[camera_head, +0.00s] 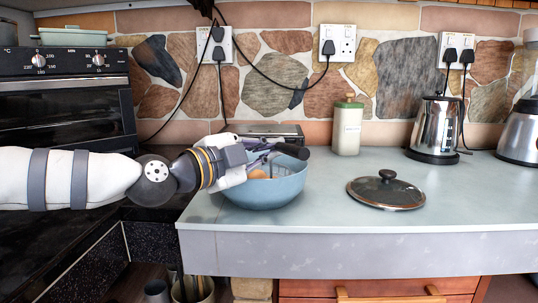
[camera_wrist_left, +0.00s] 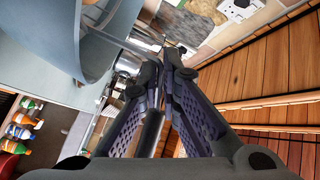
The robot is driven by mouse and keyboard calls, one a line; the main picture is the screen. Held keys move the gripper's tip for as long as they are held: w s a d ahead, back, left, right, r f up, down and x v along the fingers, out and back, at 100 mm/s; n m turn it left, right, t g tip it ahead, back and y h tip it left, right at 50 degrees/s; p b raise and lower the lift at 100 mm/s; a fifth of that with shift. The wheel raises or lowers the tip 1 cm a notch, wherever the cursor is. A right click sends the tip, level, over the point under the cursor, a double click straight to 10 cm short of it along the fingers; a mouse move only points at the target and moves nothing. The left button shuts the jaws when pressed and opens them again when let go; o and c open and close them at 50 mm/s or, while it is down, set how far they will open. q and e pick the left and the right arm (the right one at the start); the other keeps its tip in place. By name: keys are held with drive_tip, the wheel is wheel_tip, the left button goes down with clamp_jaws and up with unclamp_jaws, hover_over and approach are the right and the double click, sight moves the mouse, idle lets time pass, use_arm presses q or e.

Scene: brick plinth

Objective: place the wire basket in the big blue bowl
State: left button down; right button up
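The big blue bowl (camera_head: 262,194) stands on the left end of the grey worktop, and its wall shows at the upper left of the left wrist view (camera_wrist_left: 75,45). My left gripper (camera_head: 268,157) is over the bowl, pointing right. Its fingers (camera_wrist_left: 165,65) close in around a dark rod, which looks like the wire basket's handle (camera_head: 291,151). Thin wires show beside the fingers, above the bowl; most of the basket is hidden, so I cannot tell whether it touches the bowl. Something orange-brown (camera_head: 258,174) shows inside the bowl. My right gripper is not in view.
A glass lid (camera_head: 387,192) lies right of the bowl. A cream canister (camera_head: 347,130), a steel kettle (camera_head: 436,130) and a blender (camera_head: 521,131) stand further back. A black oven (camera_head: 65,105) is at left. The worktop's front middle is clear.

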use_arm(q)
drive_tip(key=shift+f, duration=0.1)
drive_tip(key=shift+f, duration=0.15)
drive_tip(key=c, duration=1.8)
unclamp_jaws()
